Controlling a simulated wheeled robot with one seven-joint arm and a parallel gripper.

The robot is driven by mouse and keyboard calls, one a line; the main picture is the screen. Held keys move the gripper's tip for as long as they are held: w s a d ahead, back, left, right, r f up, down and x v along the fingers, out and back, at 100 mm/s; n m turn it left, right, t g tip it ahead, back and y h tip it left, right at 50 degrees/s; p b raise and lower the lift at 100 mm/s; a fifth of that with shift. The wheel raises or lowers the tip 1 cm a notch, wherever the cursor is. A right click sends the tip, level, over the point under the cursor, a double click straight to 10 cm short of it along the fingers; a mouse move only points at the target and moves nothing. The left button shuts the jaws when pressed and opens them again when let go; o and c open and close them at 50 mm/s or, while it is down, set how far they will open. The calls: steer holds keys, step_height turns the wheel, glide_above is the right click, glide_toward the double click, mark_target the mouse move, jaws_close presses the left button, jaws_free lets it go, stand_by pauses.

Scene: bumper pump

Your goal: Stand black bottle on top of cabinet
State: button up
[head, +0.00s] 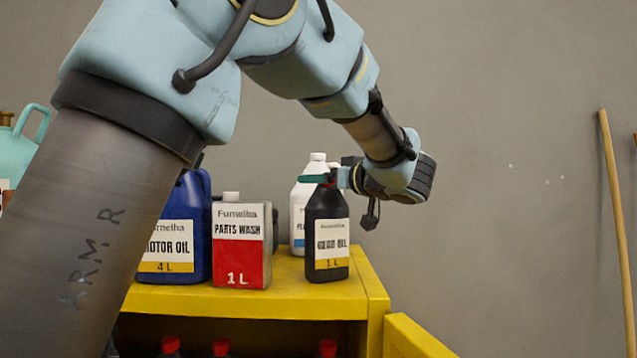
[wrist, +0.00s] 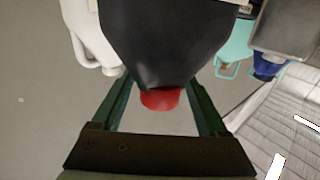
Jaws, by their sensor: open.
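The black bottle (head: 327,225), labelled gear oil, stands upright on the yellow cabinet's top (head: 285,285), near its right front. My gripper (head: 322,179) is at the bottle's top, reaching in from the right. In the wrist view my gripper (wrist: 160,92) is open, with one green finger on each side of the black bottle (wrist: 165,45) near its red cap (wrist: 160,99). Small gaps seem to show beside the cap; whether a finger touches the shoulder I cannot tell.
A white bottle (head: 299,205) stands close behind the black one. A parts wash can (head: 239,245) and a blue motor oil jug (head: 190,225) stand to its left. A yellow cabinet door (head: 412,340) stands open at right. A wooden pole (head: 616,220) leans far right.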

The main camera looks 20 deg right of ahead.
steer(key=b+v, duration=0.2)
steer(key=v, duration=0.9)
steer(key=shift+b, duration=0.4)
steer(key=shift+w, duration=0.1)
